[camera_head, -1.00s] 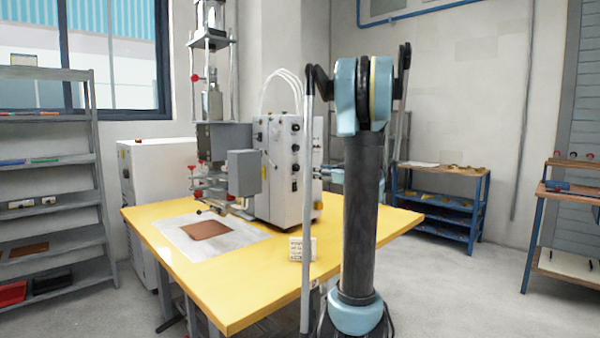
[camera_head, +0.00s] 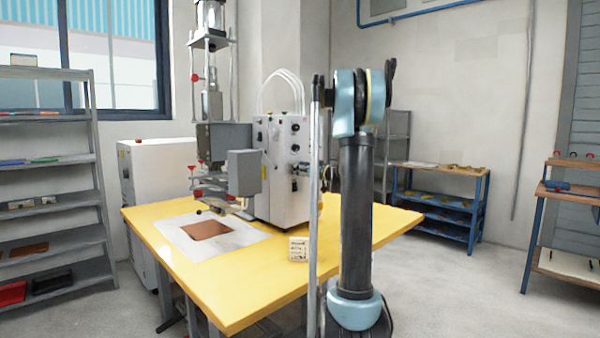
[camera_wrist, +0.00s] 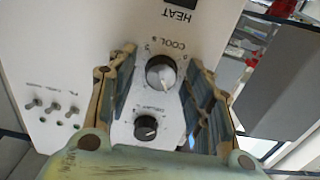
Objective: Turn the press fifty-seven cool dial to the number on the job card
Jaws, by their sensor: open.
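The cool dial (camera_wrist: 160,74) is a round grey knob with a pale pointer on the white press panel, under the word COOL, in the wrist view. My gripper (camera_wrist: 160,63) is open, with one finger on each side of the dial. I cannot tell whether either finger touches it. The white control cabinet (camera_head: 287,205) of the press stands on the yellow table in the head view. A small white card (camera_head: 298,249) stands near the table's front right edge; its print is too small to read. My gripper is hidden in the head view.
A smaller black knob (camera_wrist: 146,127) sits close to the cool dial, between my fingers' bases. Several toggle switches (camera_wrist: 55,108) are on the panel's left. The yellow table (camera_head: 245,285) also bears the press frame and a white sheet with a brown square.

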